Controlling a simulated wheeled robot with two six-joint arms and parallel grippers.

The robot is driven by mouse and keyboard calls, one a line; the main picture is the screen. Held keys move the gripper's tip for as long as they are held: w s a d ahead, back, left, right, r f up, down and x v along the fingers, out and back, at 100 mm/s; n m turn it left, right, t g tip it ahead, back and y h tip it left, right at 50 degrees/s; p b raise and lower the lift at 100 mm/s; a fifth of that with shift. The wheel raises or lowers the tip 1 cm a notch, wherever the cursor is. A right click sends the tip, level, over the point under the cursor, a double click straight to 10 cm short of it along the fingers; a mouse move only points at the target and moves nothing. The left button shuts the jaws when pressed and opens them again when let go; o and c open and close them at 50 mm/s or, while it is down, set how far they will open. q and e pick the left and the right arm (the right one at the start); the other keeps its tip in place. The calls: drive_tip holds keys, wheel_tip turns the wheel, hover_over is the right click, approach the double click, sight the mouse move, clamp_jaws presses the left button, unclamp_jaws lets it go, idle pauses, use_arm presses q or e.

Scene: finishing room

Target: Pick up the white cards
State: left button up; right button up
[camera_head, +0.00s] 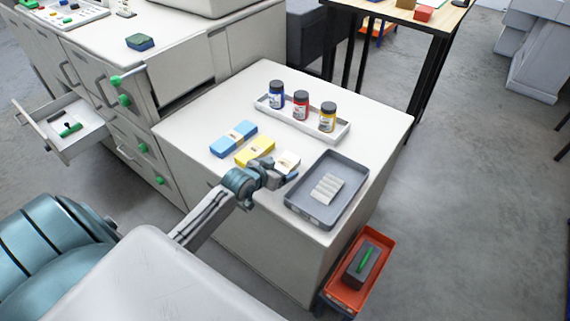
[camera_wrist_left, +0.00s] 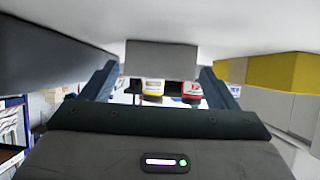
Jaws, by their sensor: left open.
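The white cards (camera_head: 288,161) form a small white pack on the white cabinet top, at the right end of a row with a blue pack and a yellow pack. My left gripper (camera_head: 279,175) is low over the top, just in front of the white pack, and partly covers its near side. The upside-down left wrist view shows the pack as a pale block (camera_wrist_left: 161,59) between the two spread fingers of my left gripper (camera_wrist_left: 160,84). The fingers are open, and nothing is held. My right gripper is not in view.
The yellow pack (camera_head: 255,151) and blue pack (camera_head: 233,139) lie to the left. A grey tray (camera_head: 312,211) holding several pale sticks is close on the right. Behind, a white tray (camera_head: 313,127) holds three jars. A red bin (camera_head: 379,272) stands below the cabinet.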

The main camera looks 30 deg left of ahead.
sight(281, 165)
use_arm(q)
drive_tip(key=shift+x, duration=1.05)
drive_tip(key=c, duration=1.2)
drive_tip(key=shift+o, duration=0.2)
drive_tip(key=shift+r, duration=0.1)
drive_tip(key=shift+r, duration=0.5)
drive_tip(key=shift+s+a+r+b, duration=0.1)
drive_tip(key=shift+r+b, duration=0.25)
drive_tip(key=shift+r, duration=0.25)
drive_tip(key=shift+a+r+b, duration=0.15)
drive_tip(key=shift+r+b, duration=0.2)
drive_tip(key=shift+r, duration=0.25)
drive_tip(key=s+a, duration=0.2)
drive_tip(key=a, duration=0.1)
drive_tip(key=s+a+b, duration=0.1)
drive_tip(key=a, duration=0.1)
drive_tip(key=s+a+r, duration=0.1)
drive_tip(key=s+a, duration=0.1)
drive_tip(key=a, duration=0.1)
drive_tip(key=shift+s+a+b, duration=0.3)
drive_tip(key=shift+a+b, duration=0.05)
drive_tip(key=shift+b, duration=0.05)
drive_tip(key=s+a, duration=0.2)
drive_tip(key=a, duration=0.1)
drive_tip(key=shift+s+a+r+p, duration=0.15)
drive_tip(key=shift+a+r+p, duration=0.05)
drive_tip(key=shift+a+p, duration=0.1)
drive_tip(key=shift+s+a, duration=0.25)
drive_tip(key=shift+a, duration=0.1)
